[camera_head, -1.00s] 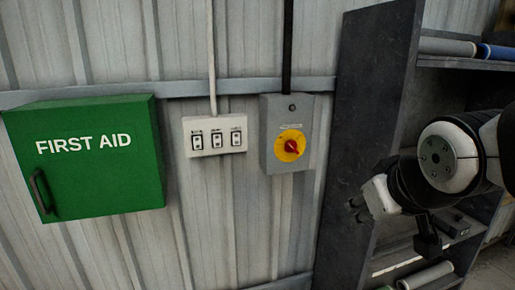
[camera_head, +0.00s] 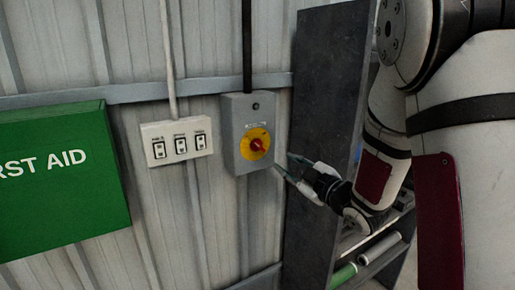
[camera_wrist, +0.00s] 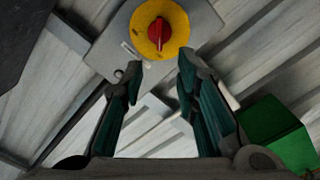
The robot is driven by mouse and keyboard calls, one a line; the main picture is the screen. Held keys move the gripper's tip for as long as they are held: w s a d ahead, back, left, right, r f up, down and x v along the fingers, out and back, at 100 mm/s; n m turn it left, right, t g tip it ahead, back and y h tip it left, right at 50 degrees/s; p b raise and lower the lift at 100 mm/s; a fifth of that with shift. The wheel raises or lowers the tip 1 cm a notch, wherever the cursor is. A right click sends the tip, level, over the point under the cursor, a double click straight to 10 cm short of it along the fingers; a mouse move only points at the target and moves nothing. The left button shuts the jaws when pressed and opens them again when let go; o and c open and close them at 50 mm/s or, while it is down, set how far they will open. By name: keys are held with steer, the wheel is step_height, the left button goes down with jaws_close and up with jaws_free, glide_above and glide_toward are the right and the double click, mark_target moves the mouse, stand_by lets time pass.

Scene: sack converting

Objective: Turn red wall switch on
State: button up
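The red wall switch (camera_head: 258,145) is a red rotary knob on a yellow disc, on the front of a grey box (camera_head: 233,152) on the wall. In the wrist view the red knob (camera_wrist: 158,32) stands at the top centre, beyond the fingertips. My gripper (camera_head: 283,168) is open and empty just right of and slightly below the knob in the head view. In the wrist view the two fingers of my gripper (camera_wrist: 160,65) are apart with a clear gap between them. The fingers look close to the box; I cannot tell whether they touch it.
A white panel with three rocker switches (camera_head: 176,142) is left of the grey box. A green first aid box (camera_head: 60,185) hangs further left. A dark shelf unit (camera_head: 322,110) stands just right, close to my arm. A conduit (camera_head: 246,40) runs up from the grey box.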

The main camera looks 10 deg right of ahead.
mark_target(259, 146)
steer(key=p+x, duration=0.1)
steer(key=x, duration=1.2)
steer(key=shift+w+a+r, duration=0.1)
steer(key=shift+w, duration=0.3)
steer(key=shift+c, duration=0.5)
jaws_close()
